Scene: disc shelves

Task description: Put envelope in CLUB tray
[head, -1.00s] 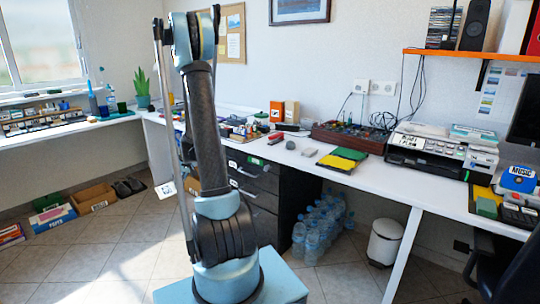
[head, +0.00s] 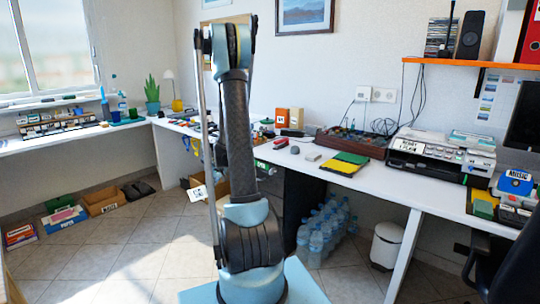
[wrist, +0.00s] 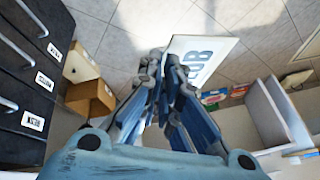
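My gripper (wrist: 163,60) is shut on a white envelope (wrist: 207,58) in the wrist view. The envelope carries dark letters, of which "UB" is readable, and it sticks out to the right of the fingertips, above the tiled floor. In the head view, the envelope (head: 197,193) shows as a small white sheet with a dark mark left of my arm; the gripper itself is hidden there behind the arm. I cannot make out a tray labelled CLUB in either view.
Dark drawers (wrist: 30,65) with white labels stand at the left of the wrist view, beside cardboard boxes (wrist: 88,92). A pale open compartment (wrist: 268,112) stands at the right. In the head view, the white desk (head: 400,187) is crowded; the floor (head: 115,255) at left is clear.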

